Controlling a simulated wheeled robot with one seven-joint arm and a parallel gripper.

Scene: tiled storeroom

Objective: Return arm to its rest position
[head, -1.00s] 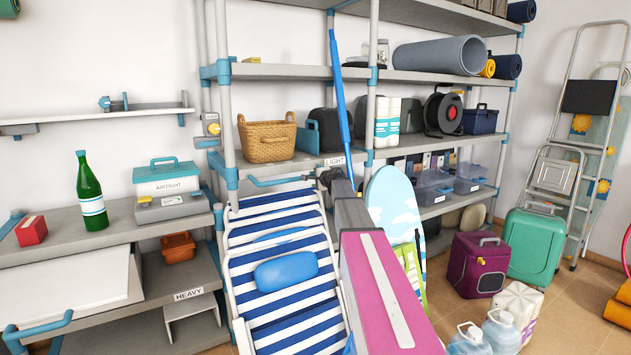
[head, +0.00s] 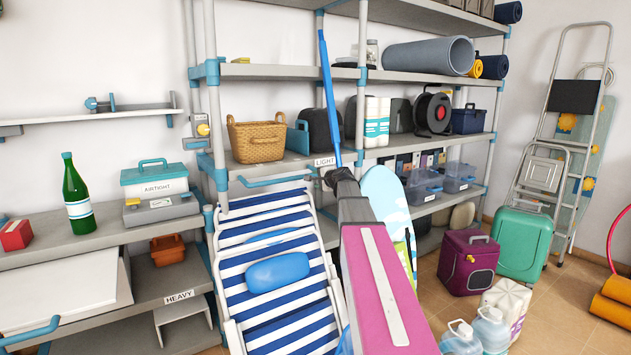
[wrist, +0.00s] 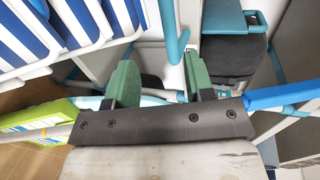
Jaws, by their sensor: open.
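My arm reaches from the lower right into the middle of the head view, and my gripper (head: 337,177) is at its far end, in front of the shelf rack by the LIGHT label. In the wrist view my gripper (wrist: 160,85) has two green fingers standing wide apart. No held object shows between them. A white and teal rack part stands beyond the gap. A blue pole (head: 328,90) rises just above the gripper in the head view; it also shows at the right of the wrist view (wrist: 290,95). Whether it touches the gripper I cannot tell.
A blue-striped folding chair (head: 265,225) stands close to the left of my arm. A pale blue board (head: 385,195) leans to the right. A wicker basket (head: 257,140) sits on the rack's shelf. Water jugs (head: 490,330) and a purple cooler (head: 467,262) stand on the floor at right.

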